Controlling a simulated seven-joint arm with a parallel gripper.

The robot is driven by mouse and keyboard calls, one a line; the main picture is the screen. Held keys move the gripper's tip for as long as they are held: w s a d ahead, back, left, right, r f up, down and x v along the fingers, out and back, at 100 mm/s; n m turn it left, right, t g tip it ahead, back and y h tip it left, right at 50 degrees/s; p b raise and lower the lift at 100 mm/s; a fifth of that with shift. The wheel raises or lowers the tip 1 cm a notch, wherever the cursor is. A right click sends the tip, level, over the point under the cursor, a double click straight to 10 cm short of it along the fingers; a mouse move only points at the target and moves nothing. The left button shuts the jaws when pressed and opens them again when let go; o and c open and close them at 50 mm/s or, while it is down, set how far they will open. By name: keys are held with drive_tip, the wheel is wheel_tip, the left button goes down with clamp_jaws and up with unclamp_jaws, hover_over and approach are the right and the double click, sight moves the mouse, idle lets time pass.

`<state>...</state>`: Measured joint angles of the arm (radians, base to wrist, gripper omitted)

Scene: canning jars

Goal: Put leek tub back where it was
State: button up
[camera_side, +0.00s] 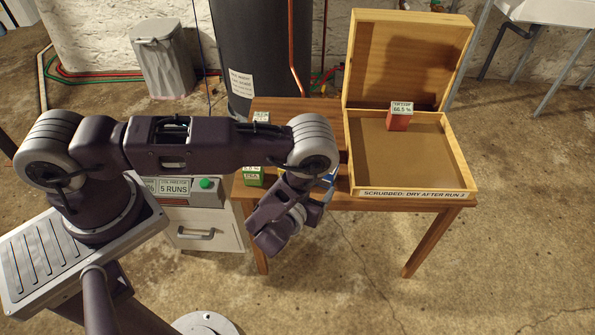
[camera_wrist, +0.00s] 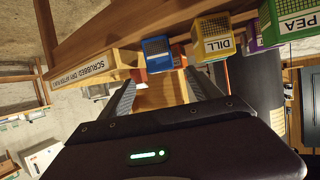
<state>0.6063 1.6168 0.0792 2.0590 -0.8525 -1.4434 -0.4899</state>
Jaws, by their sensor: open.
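No label that I can read says leek. A red tub (camera_side: 399,117) with a white top marked 66.5 % stands inside the open wooden box (camera_side: 462,165), near its back; it seems to be the orange-red tub (camera_wrist: 139,75) in the wrist view. A blue tub (camera_side: 328,178) is mostly hidden behind my arm; a blue tub (camera_wrist: 157,52) shows in the wrist view. A yellow tub (camera_wrist: 213,38) is labelled DILL and a green tub (camera_wrist: 290,15) PEA. My gripper (camera_wrist: 160,82) is open with nothing between its fingers, in front of the table edge and apart from the tubs.
The box front reads SCRUBBED: DRY AFTER RUN, and its lid (camera_side: 440,50) stands raised. The green tub (camera_side: 254,178) stands at the table's left. A purple tub (camera_wrist: 252,36) is partly hidden. A drawer cabinet (camera_side: 210,220) stands left of the wooden table (camera_side: 430,235). Most of the box floor is clear.

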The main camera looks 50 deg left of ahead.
drive_tip(key=w+d+r+n+g+h, duration=0.1)
drive_tip(key=w+d+r, duration=0.15)
drive_tip(key=r, duration=0.35)
drive_tip(key=w+d+r+n+g+h, duration=0.1)
drive_tip(key=w+d+r+g, duration=0.15)
drive_tip(key=r, duration=0.25)
drive_tip(key=s+r+m+g+h, duration=0.1)
drive_tip(key=s+r+h, duration=0.1)
drive_tip(key=r, duration=0.8)
drive_tip(key=s+r+m+h, duration=0.1)
drive_tip(key=s+r+h, duration=0.1)
drive_tip(key=r, duration=0.8)
drive_tip(key=s+a+r+m+g, duration=0.1)
drive_tip(key=s+a+r+m, duration=0.1)
drive_tip(key=s+r, duration=0.5)
drive_tip(key=s+a+r+m+g, duration=0.15)
drive_tip(key=s+r, duration=0.25)
drive_tip(key=s, duration=0.6)
drive_tip(key=s+a+m, duration=0.1)
drive_tip(key=s+a, duration=0.3)
drive_tip(key=s, duration=0.6)
drive_tip(key=shift+s+a+f+y, duration=0.15)
drive_tip(key=shift+s+f+y, duration=0.15)
drive_tip(key=shift+s+f, duration=0.1)
